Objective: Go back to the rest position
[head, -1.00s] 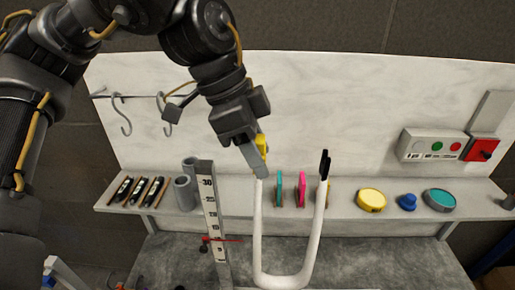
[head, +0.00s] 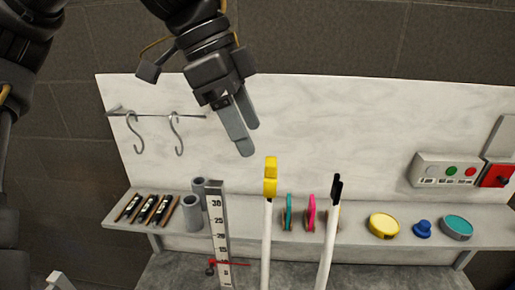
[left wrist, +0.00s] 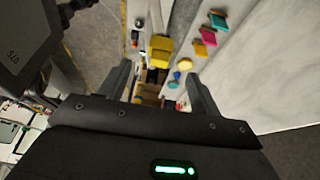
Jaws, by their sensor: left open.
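My left gripper (head: 240,140) is open and empty in the head view. It hangs in front of the white back panel (head: 330,125), above and a little left of a yellow clip (head: 270,177). The clip sits on top of the left upright of a white tube frame (head: 266,245) and is apart from my fingers. The frame's right upright (head: 327,250) has a black tip. In the left wrist view the two fingers are spread, with the yellow clip (left wrist: 161,47) beyond them. My right gripper is not in view.
A shelf (head: 350,232) holds grey cylinders (head: 191,215), coloured pads, a yellow disc (head: 383,225), a blue knob (head: 422,229) and a teal disc (head: 456,227). A height gauge (head: 219,235) stands left of the frame. Hooks (head: 135,135) hang from the panel. A button box (head: 446,170) is at right.

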